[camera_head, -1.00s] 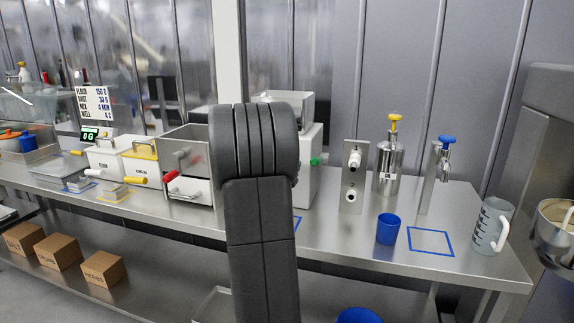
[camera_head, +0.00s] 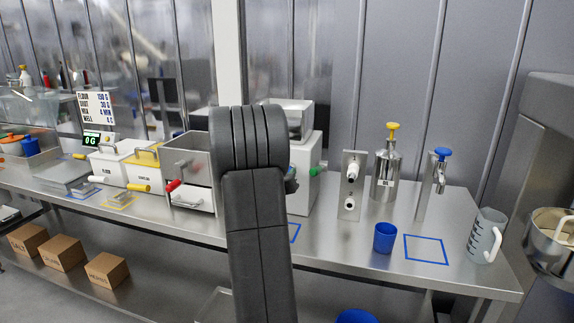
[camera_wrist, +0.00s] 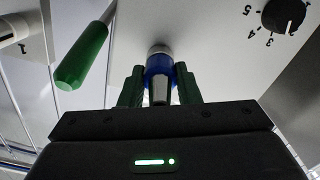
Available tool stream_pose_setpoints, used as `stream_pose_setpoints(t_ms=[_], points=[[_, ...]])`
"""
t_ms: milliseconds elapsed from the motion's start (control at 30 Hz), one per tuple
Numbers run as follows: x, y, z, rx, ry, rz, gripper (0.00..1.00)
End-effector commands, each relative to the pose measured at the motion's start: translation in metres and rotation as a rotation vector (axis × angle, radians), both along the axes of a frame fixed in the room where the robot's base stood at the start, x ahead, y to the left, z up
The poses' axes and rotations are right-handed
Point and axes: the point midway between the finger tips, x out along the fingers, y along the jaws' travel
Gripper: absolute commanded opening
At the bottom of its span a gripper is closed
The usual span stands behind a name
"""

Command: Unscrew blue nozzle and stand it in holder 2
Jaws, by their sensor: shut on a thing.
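The blue nozzle (camera_wrist: 158,66) is in the wrist view, a blue collar with a metal tip, at a round fitting on the white machine's face (camera_wrist: 215,50). My gripper (camera_wrist: 159,85) is shut on it, one green finger on each side. Whether the thread is still engaged cannot be told. In the head view my arm hides the nozzle and most of the gripper. No holder marked 2 can be made out.
A green-handled lever (camera_wrist: 82,58) is left of the nozzle; a numbered black knob (camera_wrist: 283,15) is upper right. On the bench stand a metal plate with white-ended fittings (camera_head: 352,185), blue cup (camera_head: 385,237), steel dispenser (camera_head: 387,170) and jug (camera_head: 486,235). The blue-outlined square (camera_head: 426,249) is empty.

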Motion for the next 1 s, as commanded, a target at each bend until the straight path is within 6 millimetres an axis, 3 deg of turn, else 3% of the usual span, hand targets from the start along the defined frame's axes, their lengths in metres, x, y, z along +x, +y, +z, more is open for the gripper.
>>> stream_pose_setpoints(t_ms=[33,533,1000], points=[[0.0002,0.0007,0.0069,-0.046,0.017,0.002,0.02],[-0.0002,0.0007,0.0046,-0.552,0.179,0.002,0.02],[-0.0002,0.0008,0.0036,-0.640,0.206,0.001,0.02]])
